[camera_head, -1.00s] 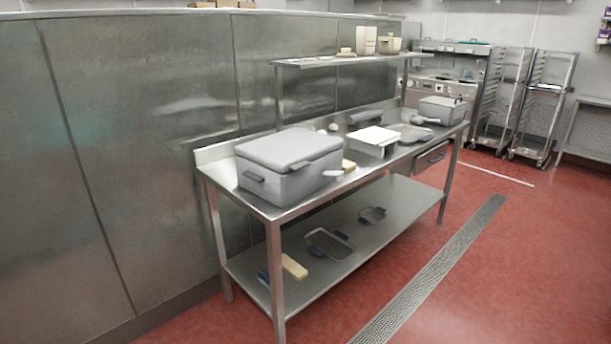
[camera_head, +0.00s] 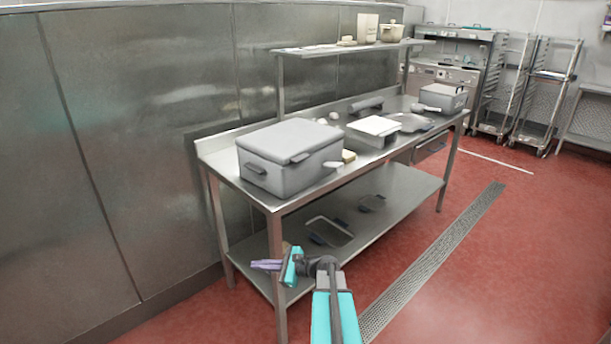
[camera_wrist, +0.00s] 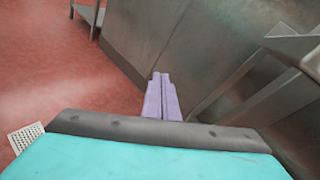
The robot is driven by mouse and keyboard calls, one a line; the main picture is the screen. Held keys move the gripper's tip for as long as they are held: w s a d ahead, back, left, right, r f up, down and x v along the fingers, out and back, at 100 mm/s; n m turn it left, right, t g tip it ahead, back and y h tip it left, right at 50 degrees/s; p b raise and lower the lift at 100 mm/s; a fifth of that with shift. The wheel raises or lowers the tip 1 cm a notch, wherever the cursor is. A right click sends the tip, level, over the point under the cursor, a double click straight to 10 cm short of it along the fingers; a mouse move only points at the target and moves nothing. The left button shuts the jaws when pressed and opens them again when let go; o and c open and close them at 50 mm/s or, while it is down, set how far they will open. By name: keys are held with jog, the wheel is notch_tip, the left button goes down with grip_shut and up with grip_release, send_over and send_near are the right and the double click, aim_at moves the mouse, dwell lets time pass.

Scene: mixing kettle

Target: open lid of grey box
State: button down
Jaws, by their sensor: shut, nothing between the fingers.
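The large grey box (camera_head: 290,160) stands on the near end of the steel table, with its lid (camera_head: 290,140) lying shut on top. A dark handle shows on its near left side and a small tab at the lid's front edge. My gripper (camera_head: 256,265) is below the tabletop, in front of the table's near leg, well below and apart from the box. In the wrist view my gripper's purple fingers (camera_wrist: 162,98) are together with nothing between them. The box does not show in the wrist view.
The steel table (camera_head: 240,187) has a lower shelf (camera_head: 370,218) with trays on it. A white-topped container (camera_head: 374,128) and a smaller grey box (camera_head: 443,97) stand farther along the tabletop. An upper shelf (camera_head: 340,49) hangs behind. The red floor (camera_head: 490,270) at right is clear.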

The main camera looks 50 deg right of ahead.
jog(key=s+d+r+m+t+h, duration=0.3)
jog(key=s+d+r+m, duration=0.1)
jog(key=d+r, duration=0.7)
jog(key=s+d+r+m+t+h+p, duration=0.1)
jog(key=s+d+r+m+t+h, duration=0.2)
jog(key=d+r, duration=0.7)
jog(key=s+d+m+t, duration=0.1)
jog(key=s+d+m, duration=0.1)
jog(key=d, duration=0.1)
jog(key=shift+d+r+h+p, duration=0.3)
jog(key=shift+d+r, duration=0.1)
jog(key=shift+w, duration=0.1)
jog(key=p+x, duration=0.3)
jog(key=x, duration=0.7)
jog(key=shift+w+r, duration=0.1)
jog(key=shift+r, duration=0.1)
jog(key=shift+s+r+p, duration=0.2)
jog(key=shift+r+p, duration=0.7)
jog(key=shift+r, duration=0.95)
